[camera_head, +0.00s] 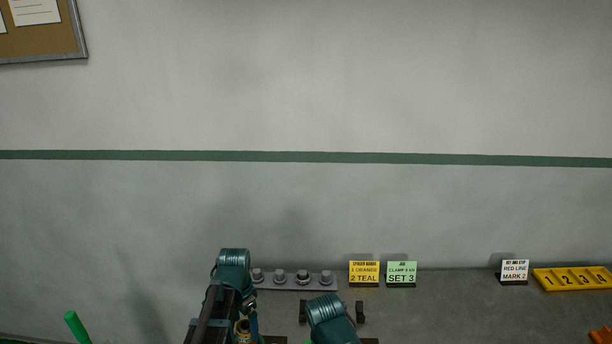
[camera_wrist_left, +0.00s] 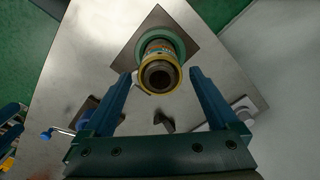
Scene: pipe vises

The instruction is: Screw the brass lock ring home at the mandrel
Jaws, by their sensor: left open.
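In the left wrist view, the mandrel (camera_wrist_left: 158,78) points up at the camera from a teal collar (camera_wrist_left: 181,40) on a square plate. A brass-coloured ring (camera_wrist_left: 143,83) sits around its near end, with orange and teal bands behind it. How far the ring is threaded cannot be told. My left gripper (camera_wrist_left: 161,74) is open, its two blue fingers on either side of the mandrel and apart from the ring. In the head view its arm (camera_head: 234,262) comes in low, and its fingers are not clear. My right gripper cannot be made out.
A grey rack with several knobs (camera_head: 280,280) stands at the back of the bench. Yellow (camera_head: 364,272), green (camera_head: 401,272) and white (camera_head: 514,270) cards stand right of it. A numbered yellow tray (camera_head: 572,280) is far right. A blue-handled crank (camera_wrist_left: 47,134) lies lower left.

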